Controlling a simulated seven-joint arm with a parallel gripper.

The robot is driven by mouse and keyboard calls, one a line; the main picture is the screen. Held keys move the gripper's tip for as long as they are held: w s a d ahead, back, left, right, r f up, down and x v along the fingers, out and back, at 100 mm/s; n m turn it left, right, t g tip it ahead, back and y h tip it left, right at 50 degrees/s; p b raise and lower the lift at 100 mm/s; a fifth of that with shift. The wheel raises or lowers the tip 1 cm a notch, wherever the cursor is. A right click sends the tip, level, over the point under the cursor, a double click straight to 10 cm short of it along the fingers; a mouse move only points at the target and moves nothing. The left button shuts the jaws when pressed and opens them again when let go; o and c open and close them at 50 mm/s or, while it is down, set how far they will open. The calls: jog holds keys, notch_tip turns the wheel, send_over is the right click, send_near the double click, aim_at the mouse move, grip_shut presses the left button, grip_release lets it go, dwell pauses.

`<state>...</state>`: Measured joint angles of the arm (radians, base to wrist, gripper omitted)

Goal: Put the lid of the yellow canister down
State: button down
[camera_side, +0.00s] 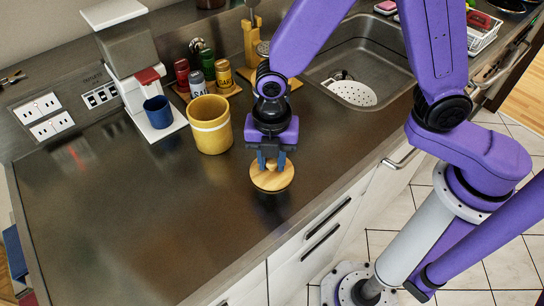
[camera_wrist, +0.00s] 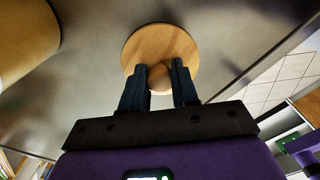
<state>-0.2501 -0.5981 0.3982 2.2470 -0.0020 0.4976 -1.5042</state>
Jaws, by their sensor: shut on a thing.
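The yellow canister (camera_side: 210,128) stands upright and open on the steel counter, left of my gripper; part of it shows at the upper left of the wrist view (camera_wrist: 22,38). Its round wooden lid (camera_side: 272,180) has a knob on top and shows in the wrist view (camera_wrist: 150,44). My gripper (camera_side: 271,163) points down with its fingers shut on the lid's knob (camera_wrist: 168,76). The lid is level, right of the canister and near the counter's front edge. A dark shadow lies just below it. I cannot tell whether it touches the counter.
A coffee machine (camera_side: 127,50) with a blue cup (camera_side: 158,112) stands left behind the canister. Several spice jars (camera_side: 197,84) stand behind it. A sink (camera_side: 365,60) lies at the back right. The counter at the front left (camera_side: 130,220) is clear.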

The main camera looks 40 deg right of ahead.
jog(key=c, duration=0.8)
grip_release()
jog(key=shift+f, duration=0.1)
jog(key=shift+c, duration=0.2)
notch_tip(320, 180, up, 12)
jog(key=shift+d, duration=0.1)
jog(key=s+d+m, duration=1.4)
jog(key=s+d, duration=0.1)
jog(key=d, duration=0.4)
jog(key=shift+s+d, duration=0.2)
jog(key=shift+s, duration=0.2)
jog(key=shift+f, duration=0.1)
